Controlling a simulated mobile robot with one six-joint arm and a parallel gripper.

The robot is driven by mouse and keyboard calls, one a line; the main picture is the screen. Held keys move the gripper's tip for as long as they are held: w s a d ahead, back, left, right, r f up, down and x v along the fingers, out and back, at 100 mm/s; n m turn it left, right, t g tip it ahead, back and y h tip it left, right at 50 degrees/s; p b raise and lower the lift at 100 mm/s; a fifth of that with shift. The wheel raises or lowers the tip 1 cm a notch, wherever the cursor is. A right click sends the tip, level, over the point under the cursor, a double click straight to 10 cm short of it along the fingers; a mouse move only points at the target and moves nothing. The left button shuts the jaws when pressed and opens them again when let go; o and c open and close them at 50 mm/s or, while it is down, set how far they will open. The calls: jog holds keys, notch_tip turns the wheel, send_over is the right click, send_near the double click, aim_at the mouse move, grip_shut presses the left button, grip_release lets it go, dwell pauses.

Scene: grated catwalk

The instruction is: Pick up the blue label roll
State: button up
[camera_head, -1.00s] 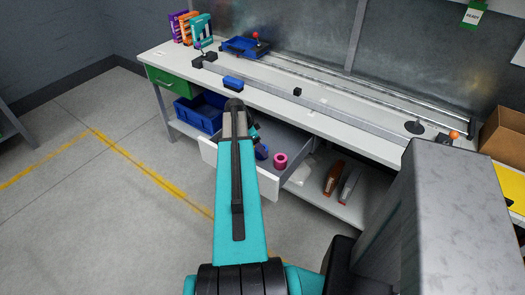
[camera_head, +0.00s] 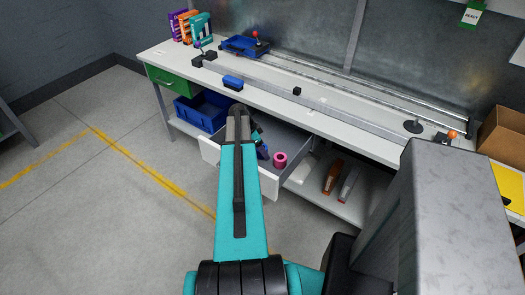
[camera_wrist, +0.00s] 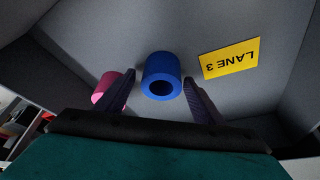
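The blue label roll (camera_wrist: 160,72) stands in the open drawer, with its dark centre hole showing in the wrist view. In the head view only a small part of the blue roll (camera_head: 262,153) shows beside my arm. My gripper (camera_wrist: 161,93) is open, with one finger on each side of the roll's near end and a gap to each finger. Nothing is visibly gripped. In the head view my arm hides most of the gripper.
A pink roll (camera_head: 280,159) stands close to the blue one, just outside my left finger in the wrist view. A yellow "LANE 3" label (camera_wrist: 230,58) lies on the drawer floor. The drawer's walls (camera_head: 268,187) surround the rolls. The workbench top (camera_head: 330,115) lies above.

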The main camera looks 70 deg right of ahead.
jog(key=c, duration=0.9)
jog(key=shift+r, duration=0.1)
jog(key=shift+c, duration=0.2)
notch_tip(320, 180, up, 10)
jog(key=b, duration=0.2)
dwell(0.4)
